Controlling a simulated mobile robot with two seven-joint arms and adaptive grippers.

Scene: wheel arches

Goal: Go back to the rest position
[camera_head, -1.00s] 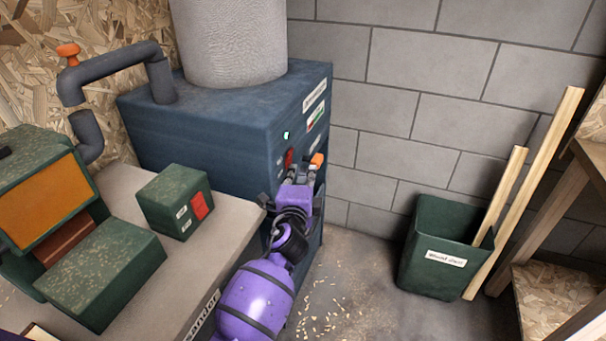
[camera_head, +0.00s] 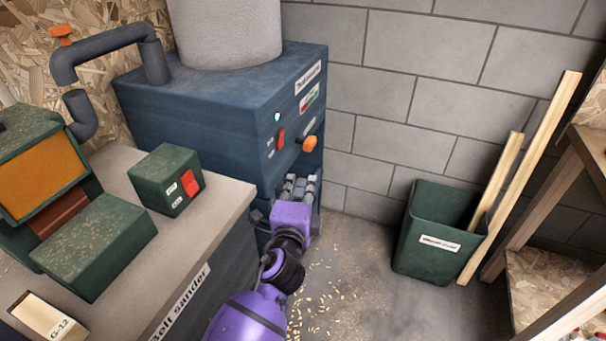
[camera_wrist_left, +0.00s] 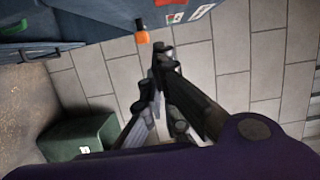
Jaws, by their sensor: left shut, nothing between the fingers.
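My left gripper (camera_head: 301,184) is shut and empty, on my purple arm that comes up from the bottom of the head view. It is in front of the blue dust extractor cabinet (camera_head: 190,125), below its orange knob (camera_head: 310,144) and red switch (camera_head: 281,139). In the left wrist view the closed fingers (camera_wrist_left: 160,60) show against the grey wall, with the orange knob (camera_wrist_left: 142,37) just beyond the tips and apart from them. A small green light (camera_head: 277,117) is lit on the cabinet. My right gripper is in neither view.
A bench (camera_head: 222,196) labelled belt sander carries a green machine (camera_head: 95,255), a green switch box (camera_head: 158,192) and a block marked G-12 (camera_head: 45,318). A green bin (camera_head: 415,250) stands at the wall beside wooden boards (camera_head: 525,175) and a wooden shelf (camera_head: 545,215). Wood chips lie on the floor.

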